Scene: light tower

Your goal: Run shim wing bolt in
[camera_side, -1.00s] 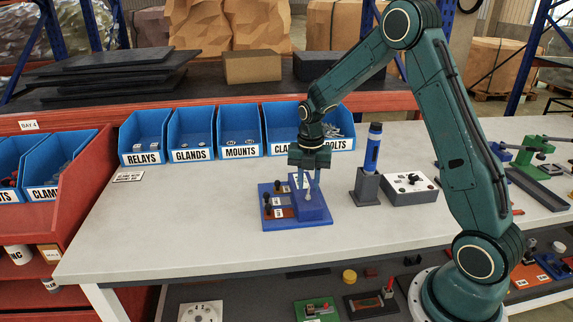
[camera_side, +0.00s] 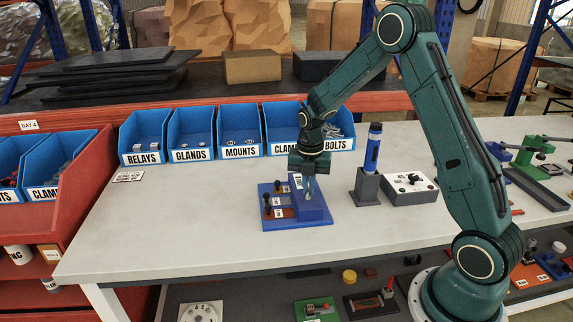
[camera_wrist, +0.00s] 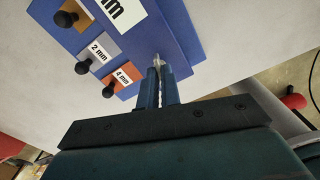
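A blue fixture (camera_side: 290,219) lies on the bench with a raised blue block (camera_side: 313,210) at its right. My gripper (camera_side: 310,192) points down over this block. Its fingers are close together in the wrist view (camera_wrist: 160,88), with a thin silvery piece between them, which looks like the wing bolt (camera_wrist: 157,62). How deep the bolt sits in the block is hidden. Black-knobbed shims lie on the fixture: a grey one labelled 2 mm (camera_wrist: 98,49), an orange one labelled 4 mm (camera_wrist: 122,76) and a tan one (camera_wrist: 82,14).
A blue screwdriver (camera_side: 373,148) stands in a dark holder (camera_side: 367,187) right of the fixture, beside a grey box with a black knob (camera_side: 409,190). Blue bins (camera_side: 240,150) line the bench's back.

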